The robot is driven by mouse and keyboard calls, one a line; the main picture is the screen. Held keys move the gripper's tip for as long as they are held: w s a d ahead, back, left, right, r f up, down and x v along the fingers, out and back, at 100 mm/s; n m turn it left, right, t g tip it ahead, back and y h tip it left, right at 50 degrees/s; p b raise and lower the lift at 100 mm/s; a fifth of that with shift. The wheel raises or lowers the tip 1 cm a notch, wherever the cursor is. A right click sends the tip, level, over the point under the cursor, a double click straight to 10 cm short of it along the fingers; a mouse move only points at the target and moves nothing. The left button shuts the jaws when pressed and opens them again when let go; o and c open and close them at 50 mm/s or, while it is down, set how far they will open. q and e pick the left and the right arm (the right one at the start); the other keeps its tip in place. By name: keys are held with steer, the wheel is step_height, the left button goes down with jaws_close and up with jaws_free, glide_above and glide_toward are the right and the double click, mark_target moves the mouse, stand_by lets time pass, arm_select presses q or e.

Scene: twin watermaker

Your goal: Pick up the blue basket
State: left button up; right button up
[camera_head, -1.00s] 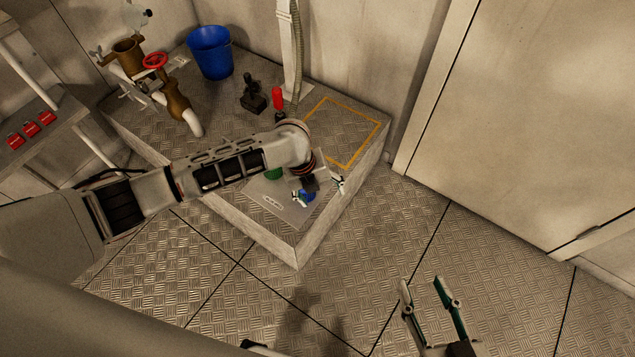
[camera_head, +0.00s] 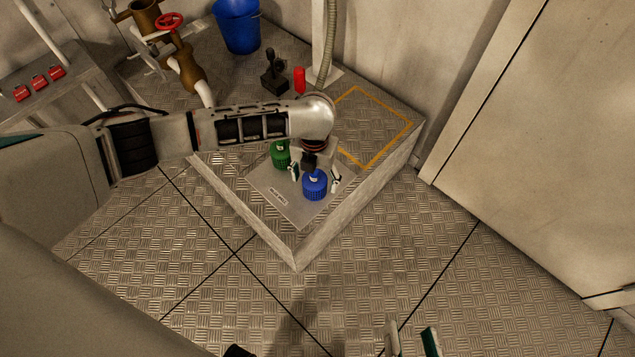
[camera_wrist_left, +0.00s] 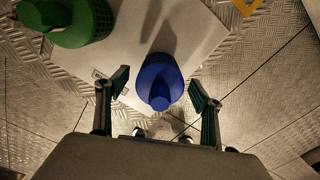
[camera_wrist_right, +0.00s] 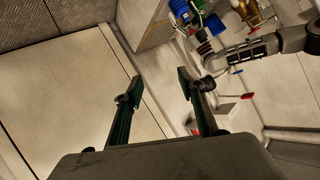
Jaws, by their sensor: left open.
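The blue basket (camera_head: 315,187) stands on a light grey plate (camera_head: 285,205) on the raised platform. In the left wrist view the blue basket (camera_wrist_left: 160,82) shows a knob on top and lies between the finger lines. My left gripper (camera_head: 315,176) is open above it, with a finger on each side; the fingers (camera_wrist_left: 157,88) look apart from it. A green basket (camera_head: 281,154) stands beside it, partly hidden by my left arm. My right gripper (camera_head: 410,340) is open and empty at the bottom of the head view, away from the platform; its fingers (camera_wrist_right: 160,85) are spread.
A blue bucket (camera_head: 238,27), a black lever device (camera_head: 273,77), a red cylinder (camera_head: 299,80) and brown valve piping (camera_head: 180,65) stand at the back. A yellow outlined square (camera_head: 385,125) on the platform is empty. A wall and door (camera_head: 540,130) are at right.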

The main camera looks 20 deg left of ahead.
arm_select(q)
steer(key=shift+s+f, duration=0.2)
steer(key=shift+f, duration=0.95)
steer(key=shift+w, duration=0.15)
steer(key=shift+w+r, duration=0.1)
steer(key=shift+r, duration=0.15)
arm_select(e)
steer(key=shift+s+a+f+m, duration=0.1)
steer(key=shift+s+a+m, duration=0.05)
steer(key=shift+a+m, duration=0.4)
arm_select(q)
steer(key=c, duration=1.2)
